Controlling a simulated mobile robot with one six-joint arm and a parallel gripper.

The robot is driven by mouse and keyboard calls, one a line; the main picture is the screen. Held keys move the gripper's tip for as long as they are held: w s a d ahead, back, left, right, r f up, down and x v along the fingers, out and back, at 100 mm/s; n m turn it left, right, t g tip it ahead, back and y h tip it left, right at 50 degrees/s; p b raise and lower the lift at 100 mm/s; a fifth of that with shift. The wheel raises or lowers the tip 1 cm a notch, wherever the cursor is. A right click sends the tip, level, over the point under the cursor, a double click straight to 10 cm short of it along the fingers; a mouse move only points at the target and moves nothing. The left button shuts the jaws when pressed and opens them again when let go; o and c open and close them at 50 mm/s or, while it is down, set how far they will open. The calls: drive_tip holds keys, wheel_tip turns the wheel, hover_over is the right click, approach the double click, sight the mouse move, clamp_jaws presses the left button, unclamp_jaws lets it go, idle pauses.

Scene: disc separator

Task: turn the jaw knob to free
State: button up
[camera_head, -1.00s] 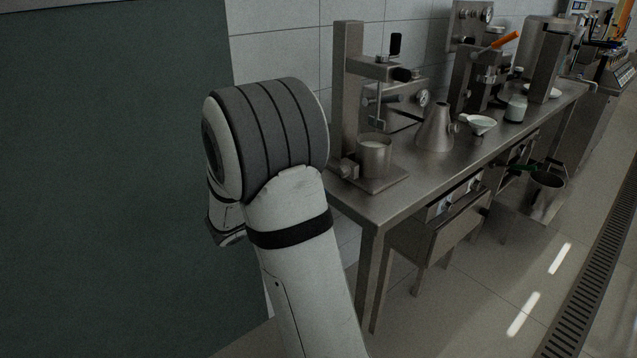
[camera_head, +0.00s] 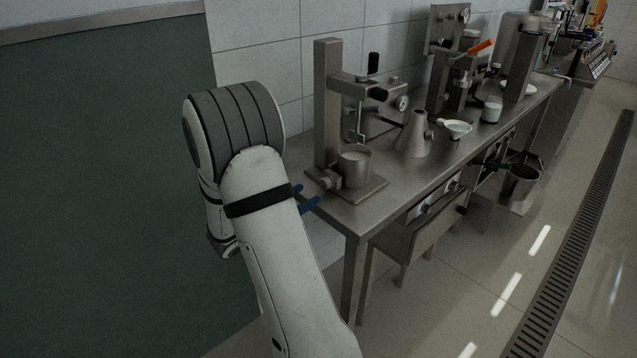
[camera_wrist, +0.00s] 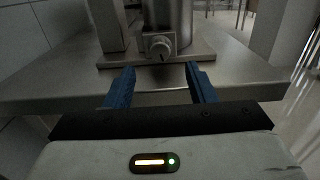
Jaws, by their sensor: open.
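The jaw knob (camera_wrist: 160,47) is a round grey knob on the front of the stand, at the foot of a metal cup (camera_wrist: 167,18) in the wrist view. In the head view the knob (camera_head: 327,183) shows at the left of the cup (camera_head: 354,166), low on the stand. My gripper (camera_wrist: 161,75) has two blue fingers, open and empty. They point toward the knob, one to each side of its line, and are short of it. In the head view the blue fingertips (camera_head: 309,197) show at the table's left end, behind my arm.
The steel table (camera_head: 400,172) carries the stand's base plate (camera_head: 362,190), a conical flask (camera_head: 413,138), a funnel (camera_head: 456,129) and a jar (camera_head: 491,109). An upright column (camera_head: 327,105) rises behind the knob. A dark green panel (camera_head: 100,180) is at the left.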

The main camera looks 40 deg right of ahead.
sight(323, 185)
drive_tip(key=d, duration=0.6)
drive_tip(key=shift+w, duration=0.25)
drive_tip(key=shift+c, duration=0.3)
